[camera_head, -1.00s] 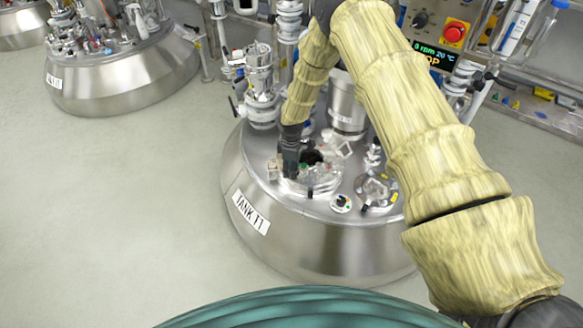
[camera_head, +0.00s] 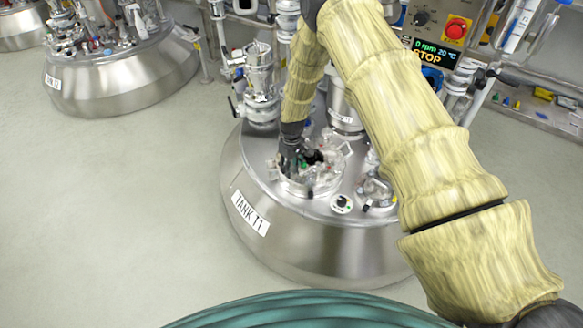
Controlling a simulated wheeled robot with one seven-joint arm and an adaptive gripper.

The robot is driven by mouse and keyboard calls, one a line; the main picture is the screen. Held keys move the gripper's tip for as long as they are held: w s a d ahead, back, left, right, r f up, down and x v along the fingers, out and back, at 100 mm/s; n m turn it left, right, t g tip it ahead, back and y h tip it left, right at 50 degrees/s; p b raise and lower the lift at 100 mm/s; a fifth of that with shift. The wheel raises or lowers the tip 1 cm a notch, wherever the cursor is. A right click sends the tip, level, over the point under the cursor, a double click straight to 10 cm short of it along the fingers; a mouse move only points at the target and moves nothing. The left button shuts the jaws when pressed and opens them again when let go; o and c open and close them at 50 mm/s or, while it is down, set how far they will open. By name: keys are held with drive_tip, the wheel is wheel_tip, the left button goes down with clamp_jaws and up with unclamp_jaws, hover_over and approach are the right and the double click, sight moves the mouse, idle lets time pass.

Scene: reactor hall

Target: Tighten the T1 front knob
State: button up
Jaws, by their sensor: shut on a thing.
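Tank T1 (camera_head: 318,238) is a wide steel vessel in the middle of the view, with a "TANK T1" label (camera_head: 251,213) on its front left side. A round manway lid (camera_head: 322,190) with several clamps and knobs around its rim sits on its top. My gripper (camera_head: 291,168) is dark and points down at the left part of this lid. It is shut at the lid's rim, on what seems to be a knob. The held part is hidden by the fingers and too small to make out. I cannot tell which rim knob is the front one.
A control panel with a red stop button (camera_head: 456,29) and a display (camera_head: 435,52) stands behind at the right. A metal valve column (camera_head: 261,78) rises behind my gripper. Another tank (camera_head: 115,75) stands at the back left. The floor at left is clear.

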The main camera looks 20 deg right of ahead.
sight(292, 168)
drive_tip(key=shift+s+d+m, duration=0.1)
drive_tip(key=shift+d+m, duration=0.15)
drive_tip(key=shift+m, duration=0.35)
drive_tip(key=o, duration=1)
drive_tip(key=shift+a, duration=0.15)
drive_tip(key=shift+r, duration=0.15)
drive_tip(key=shift+r, duration=5.85)
